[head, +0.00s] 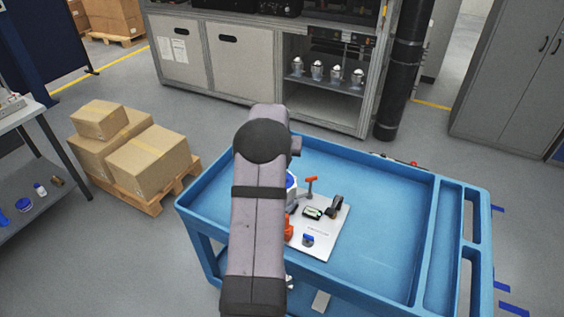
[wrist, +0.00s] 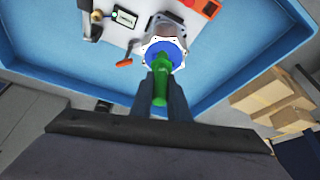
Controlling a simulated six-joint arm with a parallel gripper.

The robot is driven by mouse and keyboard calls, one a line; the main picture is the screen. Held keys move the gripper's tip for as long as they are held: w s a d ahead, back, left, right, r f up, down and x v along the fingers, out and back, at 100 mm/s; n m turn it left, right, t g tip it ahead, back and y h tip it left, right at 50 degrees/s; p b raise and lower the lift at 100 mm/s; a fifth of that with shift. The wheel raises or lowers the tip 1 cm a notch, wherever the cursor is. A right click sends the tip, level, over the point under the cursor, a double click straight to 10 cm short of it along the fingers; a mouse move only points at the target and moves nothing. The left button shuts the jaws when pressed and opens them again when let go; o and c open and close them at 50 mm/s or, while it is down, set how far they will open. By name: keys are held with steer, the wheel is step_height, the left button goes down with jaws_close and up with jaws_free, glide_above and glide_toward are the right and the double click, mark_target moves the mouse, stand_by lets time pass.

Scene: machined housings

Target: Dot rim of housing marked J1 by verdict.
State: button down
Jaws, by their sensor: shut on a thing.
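In the wrist view my gripper (wrist: 161,92) is shut on a green marker (wrist: 160,84). The marker points at a housing (wrist: 149,49) with a pale metal flange and a blue round middle (wrist: 168,52). Its tip overlaps the blue middle and near rim; I cannot tell whether it touches. In the head view my arm hides the gripper and most of the housing; a blue and white bit (head: 291,183) shows beside the arm. A small gauge (wrist: 124,18) has a lit display with a green edge, also seen in the head view (head: 312,212). No J1 mark is readable.
A black fixture (head: 335,206), a blue-topped piece (head: 308,240) and an orange block (wrist: 210,8) are also there. The blue cart's (head: 390,205) right side is clear.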

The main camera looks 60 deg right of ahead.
steer(key=shift+f+b, duration=1.15)
steer(key=shift+f, duration=0.75)
steer(key=shift+a+f+b, duration=0.1)
steer(key=shift+f+b, duration=0.4)
steer(key=shift+f, duration=0.2)
stand_by(1.8)
steer(key=shift+r+p, duration=2)
steer(key=shift+r, duration=1.05)
